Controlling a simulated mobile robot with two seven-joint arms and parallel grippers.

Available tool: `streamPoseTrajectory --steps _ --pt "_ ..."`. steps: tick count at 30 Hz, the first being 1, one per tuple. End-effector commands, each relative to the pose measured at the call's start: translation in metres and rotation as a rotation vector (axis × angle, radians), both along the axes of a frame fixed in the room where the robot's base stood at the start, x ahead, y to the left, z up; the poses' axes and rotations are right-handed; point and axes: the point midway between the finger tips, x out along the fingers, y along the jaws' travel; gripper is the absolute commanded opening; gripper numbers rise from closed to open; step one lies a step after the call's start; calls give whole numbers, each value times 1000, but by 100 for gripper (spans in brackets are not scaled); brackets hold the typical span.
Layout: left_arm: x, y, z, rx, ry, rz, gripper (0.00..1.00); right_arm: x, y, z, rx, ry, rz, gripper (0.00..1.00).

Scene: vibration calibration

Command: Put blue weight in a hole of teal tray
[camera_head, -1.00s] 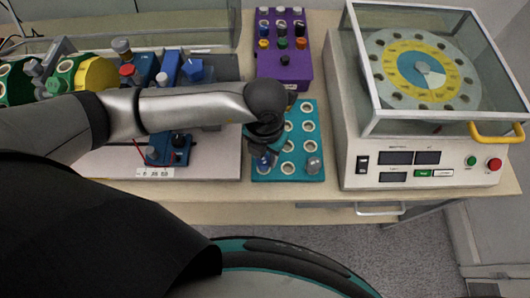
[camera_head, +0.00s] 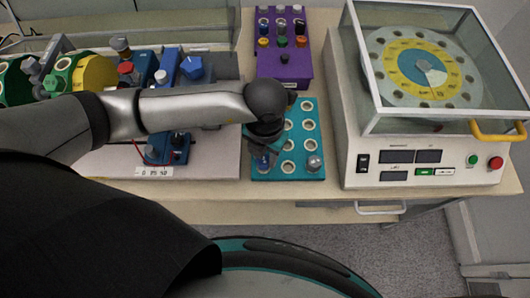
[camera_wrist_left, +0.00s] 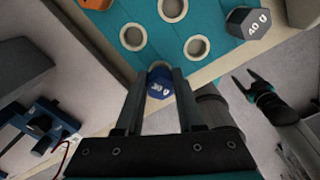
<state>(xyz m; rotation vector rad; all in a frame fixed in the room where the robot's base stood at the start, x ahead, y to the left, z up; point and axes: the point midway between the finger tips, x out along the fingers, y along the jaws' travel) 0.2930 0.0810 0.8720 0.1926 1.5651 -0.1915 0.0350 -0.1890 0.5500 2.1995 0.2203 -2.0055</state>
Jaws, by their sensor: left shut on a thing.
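The blue weight (camera_wrist_left: 159,88) is between the fingers of my left gripper (camera_wrist_left: 157,80), which is shut on it. In the head view the weight (camera_head: 262,163) shows below my left gripper (camera_head: 263,150), at the front left corner hole of the teal tray (camera_head: 318,174). The tray also shows in the left wrist view (camera_wrist_left: 215,20). I cannot tell whether the weight is above the hole or partly in it. A grey weight (camera_head: 314,163) marked 40 stands in the front right hole. My right gripper (camera_wrist_left: 251,88) shows only in the left wrist view, open and empty, away from the tray.
A purple rack (camera_head: 284,67) with several weights stands behind the tray. A white machine (camera_head: 350,148) with a glass cover stands to the right. Blue devices (camera_head: 175,148) are on a board to the left. Several other tray holes are empty.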

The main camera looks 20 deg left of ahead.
Motion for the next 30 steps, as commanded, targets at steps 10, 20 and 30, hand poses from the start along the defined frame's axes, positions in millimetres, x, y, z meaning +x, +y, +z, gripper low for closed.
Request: streamPoseTrajectory --steps 10,20,30 --pt "0 0 -6 0 0 0 0 0 0 -5 1 0 0 68" --pt "0 0 -10 0 0 0 0 0 0 -8 1 0 0 68" --pt "0 0 -15 0 0 0 0 0 1 -12 1 0 0 68"
